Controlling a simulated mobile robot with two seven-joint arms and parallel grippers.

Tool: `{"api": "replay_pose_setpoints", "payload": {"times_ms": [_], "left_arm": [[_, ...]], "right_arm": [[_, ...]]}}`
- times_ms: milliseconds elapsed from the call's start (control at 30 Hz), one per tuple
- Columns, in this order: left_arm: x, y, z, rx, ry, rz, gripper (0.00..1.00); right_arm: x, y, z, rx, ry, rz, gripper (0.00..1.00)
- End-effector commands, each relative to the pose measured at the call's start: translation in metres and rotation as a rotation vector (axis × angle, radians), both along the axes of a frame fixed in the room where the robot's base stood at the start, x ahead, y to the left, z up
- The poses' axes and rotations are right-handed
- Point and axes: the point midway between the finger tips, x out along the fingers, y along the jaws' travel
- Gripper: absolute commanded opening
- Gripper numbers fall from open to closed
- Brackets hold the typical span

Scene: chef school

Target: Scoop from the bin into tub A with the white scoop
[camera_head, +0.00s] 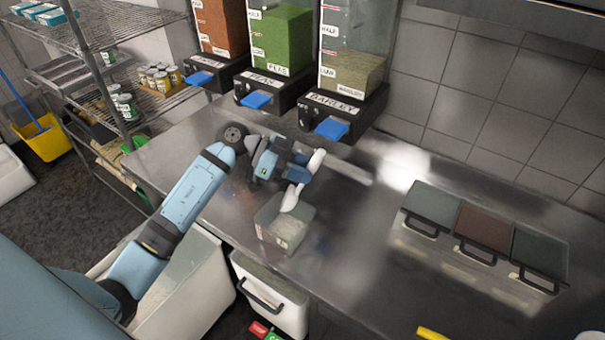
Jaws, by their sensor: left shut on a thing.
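My left gripper (294,172) is shut on the white scoop (290,198) above the counter. The scoop's head points down at the open top of a small clear tub (268,236); I cannot tell whether it touches the tub. Pale material shows in the tub. A label is on the tub's front, too small to read, so I cannot confirm that it is tub A. A large open white bin (222,290) stands below the counter's front edge, partly hidden by my left arm. My right gripper is not in view.
Dispensers with blue levers, including a barley one (352,75), stand behind the gripper. A white handled container (270,298) is below the counter edge. The counter between is clear.

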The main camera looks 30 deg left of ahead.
Motion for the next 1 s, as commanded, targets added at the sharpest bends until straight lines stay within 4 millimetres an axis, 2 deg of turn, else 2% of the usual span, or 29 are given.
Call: {"api": "replay_pose_setpoints", "payload": {"times_ms": [33,100,300,567,1000], "left_arm": [[0.000,0.002,-0.005,0.009,-0.004,-0.002,0.01],[0.000,0.001,-0.005,0.008,-0.004,-0.004,0.01],[-0.002,0.001,-0.006,0.004,0.007,-0.001,0.01],[-0.002,-0.003,-0.006,0.027,0.023,0.000,0.01],[0.004,-0.023,-0.018,0.239,0.087,0.004,0.01]], "right_arm": [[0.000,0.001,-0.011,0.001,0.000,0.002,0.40],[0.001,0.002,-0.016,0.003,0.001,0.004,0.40],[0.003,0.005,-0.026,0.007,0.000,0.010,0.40],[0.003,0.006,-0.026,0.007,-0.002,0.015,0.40],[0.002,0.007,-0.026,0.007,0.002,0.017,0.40]]}}
